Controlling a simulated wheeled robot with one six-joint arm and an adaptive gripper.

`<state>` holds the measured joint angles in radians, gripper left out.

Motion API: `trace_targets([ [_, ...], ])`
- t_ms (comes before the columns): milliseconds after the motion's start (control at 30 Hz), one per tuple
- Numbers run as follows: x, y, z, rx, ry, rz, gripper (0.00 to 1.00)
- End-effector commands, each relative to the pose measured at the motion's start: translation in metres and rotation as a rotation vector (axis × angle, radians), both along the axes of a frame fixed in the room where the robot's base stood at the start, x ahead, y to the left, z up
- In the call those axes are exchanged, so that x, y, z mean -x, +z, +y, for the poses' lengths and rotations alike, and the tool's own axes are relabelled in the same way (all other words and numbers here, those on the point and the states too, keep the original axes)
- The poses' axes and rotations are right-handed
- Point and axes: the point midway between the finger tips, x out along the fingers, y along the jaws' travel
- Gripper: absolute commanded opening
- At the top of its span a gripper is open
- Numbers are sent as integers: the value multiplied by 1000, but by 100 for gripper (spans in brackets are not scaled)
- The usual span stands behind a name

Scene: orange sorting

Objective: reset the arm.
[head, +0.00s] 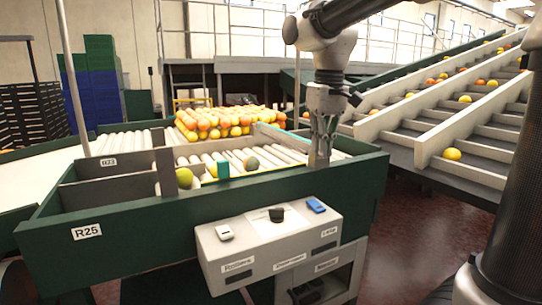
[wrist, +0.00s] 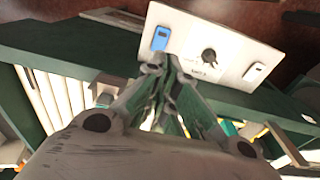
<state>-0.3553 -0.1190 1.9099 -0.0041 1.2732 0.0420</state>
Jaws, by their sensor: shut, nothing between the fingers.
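My gripper (head: 322,152) hangs from my arm over the right end of the green-walled sorting bin (head: 130,238) in the head view, fingers pointing down. In the wrist view my gripper (wrist: 168,75) is shut and empty, its fingers converging in front of the green edge. The control box (head: 270,243) is on the bin's front, with a blue switch (head: 316,206), a black knob (head: 277,214) and a white switch (head: 224,233). The wrist view also shows the blue switch (wrist: 161,38), the knob (wrist: 209,56) and the white switch (wrist: 254,72).
A yellow-green fruit (head: 184,177) and a darker greenish fruit (head: 251,163) lie in the bin, near a teal block (head: 223,169). Many oranges (head: 230,122) sit on the rollers behind. A stepped conveyor (head: 440,125) carrying oranges rises at right. A grey divider (head: 165,172) stands in the bin.

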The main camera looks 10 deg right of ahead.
Motion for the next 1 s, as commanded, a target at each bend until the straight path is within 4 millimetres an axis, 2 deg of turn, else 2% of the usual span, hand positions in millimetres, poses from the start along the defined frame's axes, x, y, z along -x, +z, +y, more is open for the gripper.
trace_targets([
  [67,0,-13,0,-2,7,-6,0],
  [167,22,-36,-12,-6,8,-16,0],
  [400,112,-70,-84,-38,-123,-138,0],
  [500,148,-82,-108,-45,-193,-191,0],
  [600,173,-87,-123,-48,-251,-233,0],
  [800,185,-76,-136,-50,-314,-299,0],
  [1000,184,-76,-137,-49,-316,-295,0],
])
